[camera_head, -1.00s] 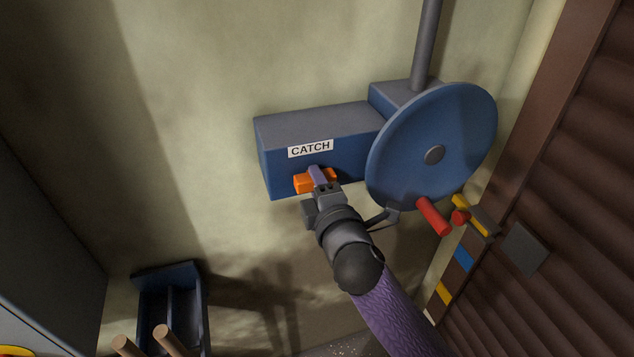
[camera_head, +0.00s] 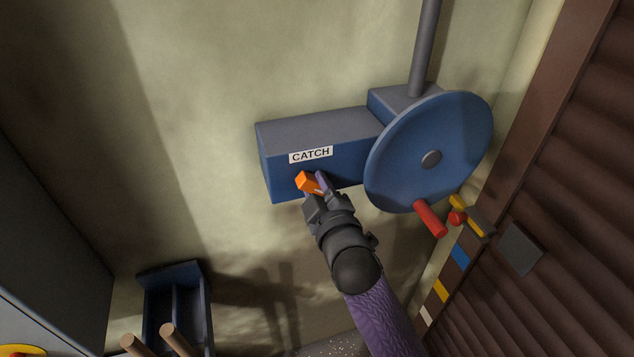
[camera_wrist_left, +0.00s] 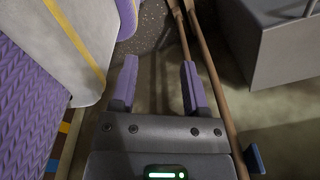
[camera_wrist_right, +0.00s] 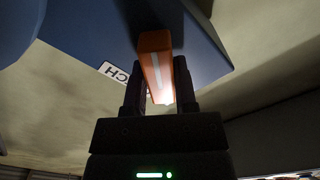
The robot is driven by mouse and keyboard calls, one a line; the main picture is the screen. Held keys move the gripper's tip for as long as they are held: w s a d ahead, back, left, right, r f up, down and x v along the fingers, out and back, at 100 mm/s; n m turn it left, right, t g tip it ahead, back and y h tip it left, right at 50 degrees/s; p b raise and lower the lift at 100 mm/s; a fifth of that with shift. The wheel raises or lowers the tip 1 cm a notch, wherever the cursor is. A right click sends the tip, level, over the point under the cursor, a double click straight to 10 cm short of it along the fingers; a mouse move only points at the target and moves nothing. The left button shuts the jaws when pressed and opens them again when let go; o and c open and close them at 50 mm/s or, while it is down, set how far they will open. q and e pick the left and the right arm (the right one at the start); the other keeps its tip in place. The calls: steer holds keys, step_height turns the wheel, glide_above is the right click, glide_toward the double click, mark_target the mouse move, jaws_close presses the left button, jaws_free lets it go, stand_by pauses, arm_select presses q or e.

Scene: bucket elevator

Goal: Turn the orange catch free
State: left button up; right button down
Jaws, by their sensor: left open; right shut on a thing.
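The orange catch (camera_head: 307,182) is on the front face of the blue box (camera_head: 345,166), below a white CATCH label (camera_head: 311,155). My right gripper (camera_head: 319,187) is at the catch, shut on it. In the right wrist view the catch (camera_wrist_right: 156,62) lies between the two fingers of the right gripper (camera_wrist_right: 160,85), with a white stripe along it. In the head view the catch is tilted, and the fingers cover part of it. My left gripper (camera_wrist_left: 155,80) is open and empty in the left wrist view; it is not in the head view.
A blue wheel (camera_head: 405,145) with a red handle (camera_head: 430,218) stands right of the box. A ribbed brown shutter (camera_head: 570,180) is at the right. A blue holder (camera_head: 204,300) with wooden handles (camera_head: 176,340) is at lower left. Bare wall lies left of the box.

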steer(key=m+p, duration=0.1)
steer(key=m, duration=0.1)
steer(key=shift+m, duration=0.4)
steer(key=m+p, duration=0.1)
steer(key=m, duration=0.2)
steer(key=shift+m, duration=0.3)
steer(key=shift+m+p, duration=0.55)
steer(key=shift+m, duration=0.45)
arm_select(q)
steer(key=shift+w+d+r, duration=0.1)
steer(key=shift+d+r, duration=0.1)
steer(key=shift+r, duration=0.8)
steer(key=shift+w+d+r, duration=0.1)
steer(key=shift+d+r, duration=0.1)
steer(key=shift+r, duration=0.75)
arm_select(e)
steer(key=shift+m, duration=0.8)
arm_select(q)
steer(key=shift+p, duration=0.3)
arm_select(e)
steer(key=shift+f, duration=0.1)
arm_select(q)
steer(key=shift+d, duration=0.2)
arm_select(e)
steer(key=shift+c, duration=2)
jaws_free()
steer(key=shift+s, duration=0.1)
